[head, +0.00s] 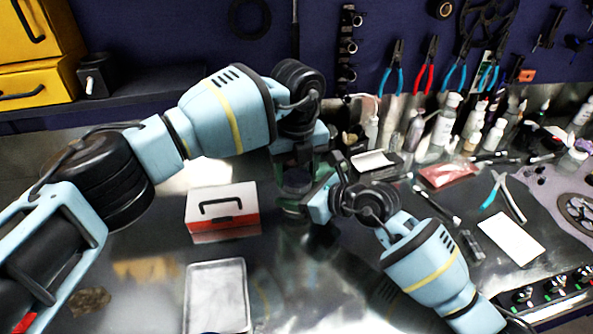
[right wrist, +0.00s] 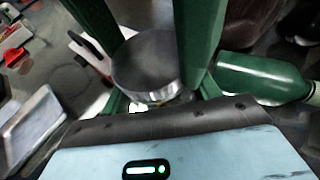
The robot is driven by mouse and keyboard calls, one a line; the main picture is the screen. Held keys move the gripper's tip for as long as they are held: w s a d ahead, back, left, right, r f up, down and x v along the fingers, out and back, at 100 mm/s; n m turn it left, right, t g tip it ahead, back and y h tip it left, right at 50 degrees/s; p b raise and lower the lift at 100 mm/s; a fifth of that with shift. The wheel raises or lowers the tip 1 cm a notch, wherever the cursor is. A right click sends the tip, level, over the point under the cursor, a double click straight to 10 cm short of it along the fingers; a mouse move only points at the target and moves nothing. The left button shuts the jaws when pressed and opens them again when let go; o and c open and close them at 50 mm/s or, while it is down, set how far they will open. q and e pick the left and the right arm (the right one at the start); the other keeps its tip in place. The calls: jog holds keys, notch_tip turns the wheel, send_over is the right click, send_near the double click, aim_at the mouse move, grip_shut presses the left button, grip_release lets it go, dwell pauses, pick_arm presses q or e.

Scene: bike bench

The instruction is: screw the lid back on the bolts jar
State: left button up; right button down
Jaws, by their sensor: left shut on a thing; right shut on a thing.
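The bolts jar (head: 295,184) stands on the bench in the middle of the head view, dark and mostly covered by my grippers. My left gripper (head: 299,168) reaches down over it from above, its green fingers shut on the lid. In the right wrist view the lid (right wrist: 147,65) is a dark disc with a silver rim between two green fingers. My right gripper (head: 308,202) comes from the right, low, and is shut on the jar's side. Little of the jar shows beneath the lid. I cannot tell whether the lid is threaded on.
A red and white box (head: 222,212) stands just left of the jar, with a metal tray (head: 216,296) in front. Several bottles (head: 445,120) and pliers (head: 505,195) crowd the right side. The bench front centre is clear.

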pick_arm(q)
jog(key=shift+m, duration=0.3)
jog(key=o, duration=1.1)
jog(key=shift+r, duration=0.1)
jog(key=shift+r, duration=2.2)
jog(key=shift+c, duration=0.5)
jog(key=shift+d+r+n, duration=0.15)
jog(key=shift+r+n, duration=0.85)
jog(key=shift+r, duration=0.2)
jog(key=shift+r+n, duration=0.55)
jog(key=shift+n, duration=0.15)
